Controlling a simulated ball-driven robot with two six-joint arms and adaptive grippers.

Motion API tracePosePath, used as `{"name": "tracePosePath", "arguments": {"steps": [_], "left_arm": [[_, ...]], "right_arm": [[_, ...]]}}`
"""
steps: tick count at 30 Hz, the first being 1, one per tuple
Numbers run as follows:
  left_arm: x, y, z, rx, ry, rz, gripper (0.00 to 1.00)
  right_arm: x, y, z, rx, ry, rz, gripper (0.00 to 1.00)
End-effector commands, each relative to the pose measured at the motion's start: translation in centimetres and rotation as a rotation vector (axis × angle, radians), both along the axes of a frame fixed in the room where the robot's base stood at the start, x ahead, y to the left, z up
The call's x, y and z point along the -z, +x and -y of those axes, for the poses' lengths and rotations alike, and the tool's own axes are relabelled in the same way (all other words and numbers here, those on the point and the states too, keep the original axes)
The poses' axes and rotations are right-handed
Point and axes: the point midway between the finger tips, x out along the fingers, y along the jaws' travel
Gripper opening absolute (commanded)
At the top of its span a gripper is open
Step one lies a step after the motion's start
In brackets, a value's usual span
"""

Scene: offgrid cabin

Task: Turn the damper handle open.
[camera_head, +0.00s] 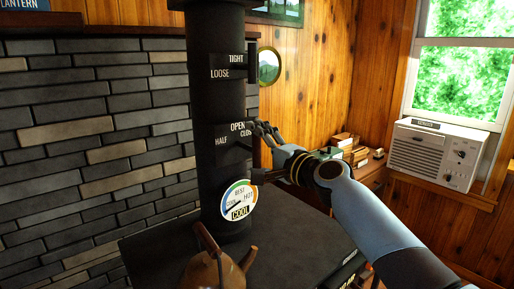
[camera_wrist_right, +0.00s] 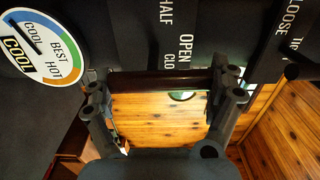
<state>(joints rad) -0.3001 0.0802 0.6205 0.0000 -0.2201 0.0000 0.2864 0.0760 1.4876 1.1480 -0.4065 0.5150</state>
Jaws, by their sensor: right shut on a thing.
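The damper handle (camera_wrist_right: 160,80) is a dark reddish-brown bar beside the black stovepipe (camera_head: 215,100). In the head view it stands upright (camera_head: 256,153) at the pipe's right side, close to the OPEN, HALF and CLOSED labels (camera_head: 236,128). My right gripper (camera_head: 260,152) is at the handle, with one finger near its top and one near its bottom. In the right wrist view the bar spans between the two fingers (camera_wrist_right: 164,88), which are shut on it. The last letters of CLOSED are hidden. I cannot tell which label the handle stands at. My left gripper is not in view.
A round COOL/BEST/HOT gauge (camera_head: 238,200) sits on the pipe below the handle. TIGHT and LOOSE labels (camera_head: 228,66) are above. A brown kettle (camera_head: 215,270) stands on the dark stove top (camera_head: 150,245). A white window unit (camera_head: 433,152) is at the right.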

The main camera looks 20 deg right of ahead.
Motion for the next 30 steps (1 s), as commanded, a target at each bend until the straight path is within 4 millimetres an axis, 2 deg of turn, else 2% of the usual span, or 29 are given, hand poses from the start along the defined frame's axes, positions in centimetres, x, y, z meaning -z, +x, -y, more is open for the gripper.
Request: {"name": "tracePosePath", "arguments": {"steps": [17, 18, 20, 30], "left_arm": [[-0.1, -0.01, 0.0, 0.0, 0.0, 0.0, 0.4], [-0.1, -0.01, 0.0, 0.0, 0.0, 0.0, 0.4], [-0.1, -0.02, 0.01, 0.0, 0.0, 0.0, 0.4], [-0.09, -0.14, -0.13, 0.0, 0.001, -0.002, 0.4]], "right_arm": [[0.02, 0.02, 0.05, 0.001, 0.036, -0.013, 0.59], [0.02, 0.02, 0.05, 0.001, 0.036, -0.013, 0.92], [0.02, 0.01, 0.04, 0.001, 0.036, -0.013, 1.0], [0.07, -0.31, 0.17, 0.001, 0.032, -0.012, 1.0]]}}
